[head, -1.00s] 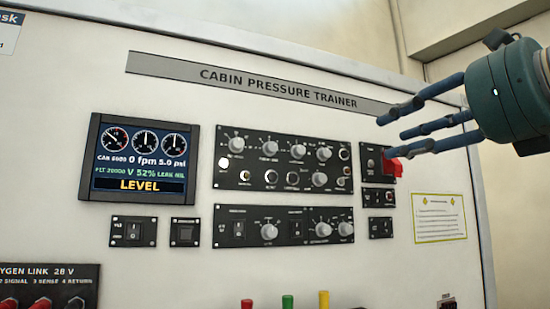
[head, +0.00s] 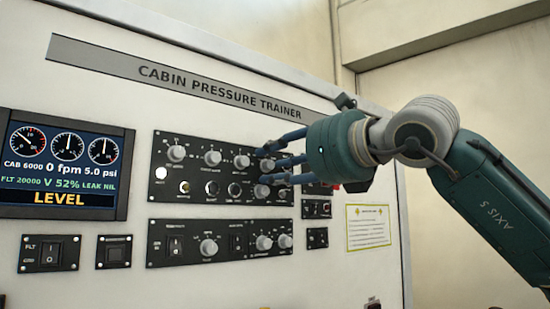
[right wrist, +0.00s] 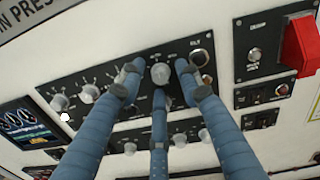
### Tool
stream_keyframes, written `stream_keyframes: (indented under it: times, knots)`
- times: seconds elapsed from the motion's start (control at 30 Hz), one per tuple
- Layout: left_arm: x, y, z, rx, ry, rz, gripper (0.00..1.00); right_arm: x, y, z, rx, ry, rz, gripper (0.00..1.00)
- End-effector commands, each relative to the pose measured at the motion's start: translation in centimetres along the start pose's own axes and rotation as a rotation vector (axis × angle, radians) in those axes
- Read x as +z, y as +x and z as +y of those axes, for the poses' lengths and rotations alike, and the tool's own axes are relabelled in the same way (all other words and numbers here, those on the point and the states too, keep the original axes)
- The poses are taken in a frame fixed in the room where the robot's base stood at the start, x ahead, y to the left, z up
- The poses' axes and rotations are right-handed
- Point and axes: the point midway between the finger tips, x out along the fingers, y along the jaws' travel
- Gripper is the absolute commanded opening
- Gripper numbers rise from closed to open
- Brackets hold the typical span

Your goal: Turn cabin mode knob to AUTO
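The upper black control panel (head: 165,136) carries several grey knobs; their small labels are too blurred to read, so I cannot tell by name which is cabin mode. My right gripper (head: 265,167) is at this panel's right end, its three blue fingers spread. In the right wrist view, the open right gripper (right wrist: 157,82) has its fingertips around a grey round knob (right wrist: 160,73), one to each side and one below. I cannot tell whether they touch it. In the head view the fingers partly hide that knob. My left gripper is not in view.
The display (head: 60,168) shows LEVEL. A lower panel (head: 220,260) has switches and more knobs. A red guarded switch (right wrist: 300,45) sits right of the fingers in the wrist view. A yellow-white notice (head: 368,227) is further right on the board.

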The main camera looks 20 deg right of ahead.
Motion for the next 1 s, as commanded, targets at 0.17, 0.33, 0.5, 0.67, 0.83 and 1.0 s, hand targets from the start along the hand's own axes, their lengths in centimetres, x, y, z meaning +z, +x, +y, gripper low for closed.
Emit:
stream_keyframes:
  times: [0.17,0.33,0.5,0.67,0.83,1.0]
  knots:
    - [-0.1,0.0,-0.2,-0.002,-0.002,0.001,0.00,0.0,0.2,0.0,0.000,0.000,0.000,0.35]
    - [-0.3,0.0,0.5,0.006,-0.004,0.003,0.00,0.0,0.2,0.0,0.000,0.000,0.000,0.25]
    - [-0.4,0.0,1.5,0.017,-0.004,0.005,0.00,0.0,0.2,0.0,0.000,0.000,0.000,0.00]
    - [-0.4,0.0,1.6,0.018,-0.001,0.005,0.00,-0.1,0.2,0.0,0.000,-0.002,0.001,0.00]
    - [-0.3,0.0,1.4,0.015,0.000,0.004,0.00,-0.1,0.2,0.0,0.001,-0.029,0.003,0.00]
    - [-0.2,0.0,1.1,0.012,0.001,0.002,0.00,-0.2,0.2,0.1,0.002,-0.107,0.007,0.00]
